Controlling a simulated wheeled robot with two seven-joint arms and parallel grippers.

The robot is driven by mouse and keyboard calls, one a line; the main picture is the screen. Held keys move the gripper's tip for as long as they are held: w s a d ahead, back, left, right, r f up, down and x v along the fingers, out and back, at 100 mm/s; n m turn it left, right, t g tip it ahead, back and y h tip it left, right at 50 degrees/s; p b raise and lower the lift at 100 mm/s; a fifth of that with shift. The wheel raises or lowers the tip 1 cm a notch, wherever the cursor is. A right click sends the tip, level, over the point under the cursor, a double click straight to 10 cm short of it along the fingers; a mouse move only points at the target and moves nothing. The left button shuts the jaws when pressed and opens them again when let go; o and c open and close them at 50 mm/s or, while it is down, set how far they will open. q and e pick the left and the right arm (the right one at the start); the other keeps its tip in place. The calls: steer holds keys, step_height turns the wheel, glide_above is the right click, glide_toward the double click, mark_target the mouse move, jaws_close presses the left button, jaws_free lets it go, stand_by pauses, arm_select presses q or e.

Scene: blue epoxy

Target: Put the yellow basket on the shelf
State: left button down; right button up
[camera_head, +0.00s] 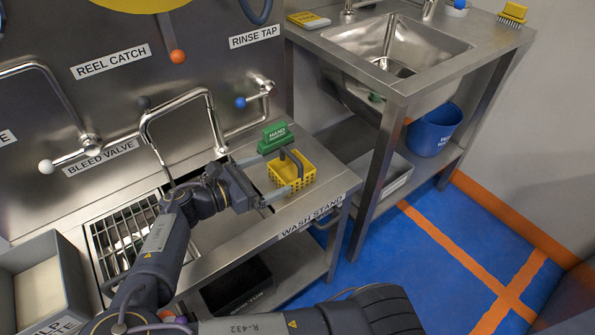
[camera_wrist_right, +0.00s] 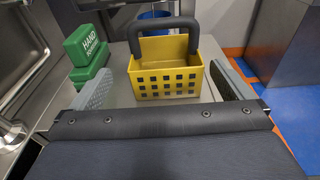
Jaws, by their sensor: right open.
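The yellow basket (camera_head: 298,180) stands upright on the wash stand's top, its dark handle raised. In the right wrist view the basket (camera_wrist_right: 165,87) is straight ahead, showing its perforated side. My right gripper (camera_head: 264,179) is open, just left of the basket in the head view. In the wrist view its two fingers (camera_wrist_right: 168,84) are spread on either side of the basket's near face, with gaps and no visible grip. A low shelf (camera_head: 438,163) under the sink table holds a blue bucket; another shelf (camera_head: 297,272) is under the wash stand. My left gripper is out of view.
A green hand-labelled block (camera_head: 274,138) is close behind the basket, and at its left in the wrist view. The blue bucket (camera_head: 434,130) and a grey tray (camera_head: 388,176) occupy the sink-table shelf. A dark box (camera_head: 238,288) sits under the wash stand. Pipes line the wall.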

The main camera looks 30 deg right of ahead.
mark_target(291, 178)
steer(key=d, duration=0.2)
steer(key=d+f+b, duration=0.1)
steer(key=d, duration=0.1)
steer(key=d+b, duration=0.1)
steer(key=d, duration=0.1)
steer(key=shift+s+d+f, duration=0.1)
steer(key=shift+d+f, duration=0.15)
steer(key=shift+f, duration=0.05)
steer(key=shift+d, duration=0.25)
steer(key=shift+c, duration=0.4)
steer(key=c, duration=1)
steer(key=shift+r, duration=0.1)
steer(key=shift+c, duration=0.2)
